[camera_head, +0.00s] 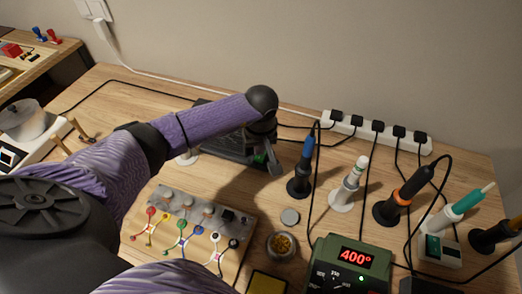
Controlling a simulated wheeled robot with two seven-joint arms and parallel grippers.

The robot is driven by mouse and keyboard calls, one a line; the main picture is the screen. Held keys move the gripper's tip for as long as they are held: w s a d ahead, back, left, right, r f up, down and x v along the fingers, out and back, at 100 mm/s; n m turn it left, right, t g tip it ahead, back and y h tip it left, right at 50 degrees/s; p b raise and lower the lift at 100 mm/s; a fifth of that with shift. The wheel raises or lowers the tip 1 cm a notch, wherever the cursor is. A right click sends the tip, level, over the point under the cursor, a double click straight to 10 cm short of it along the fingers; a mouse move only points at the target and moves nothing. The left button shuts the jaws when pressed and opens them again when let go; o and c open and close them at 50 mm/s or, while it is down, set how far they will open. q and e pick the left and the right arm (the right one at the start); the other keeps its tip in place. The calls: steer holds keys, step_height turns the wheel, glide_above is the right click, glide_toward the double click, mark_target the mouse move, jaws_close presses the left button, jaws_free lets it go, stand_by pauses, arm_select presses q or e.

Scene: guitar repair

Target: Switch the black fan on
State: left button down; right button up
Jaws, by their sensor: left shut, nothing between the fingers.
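The black fan (232,147) stands on the wooden desk in the middle of the head view. My left forearm hides much of it, so its face and most of its body cannot be seen. My left gripper (271,168) points down at the fan's right front corner, with its fingers shut and empty. A small green spot shows beside the fingertips. Whether the fingers touch the fan or its switch I cannot tell. My right gripper is not in view.
A white power strip (375,132) with several black plugs lies along the wall. Soldering tools in stands, including a blue one (306,165), fill the right side. A green station (352,262) reads 400°. A grey board with coloured leads (190,232) lies in front.

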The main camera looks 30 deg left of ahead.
mark_target(259, 158)
arm_select(q)
steer(key=shift+f+b, duration=0.6)
steer(key=shift+f, duration=0.1)
steer(key=shift+a+f+b, duration=0.15)
steer(key=shift+f+b, duration=0.3)
steer(key=shift+f, duration=0.2)
step_height(259, 158, up, 8)
steer(key=p, duration=0.5)
steer(key=shift+f, duration=0.3)
stand_by(0.4)
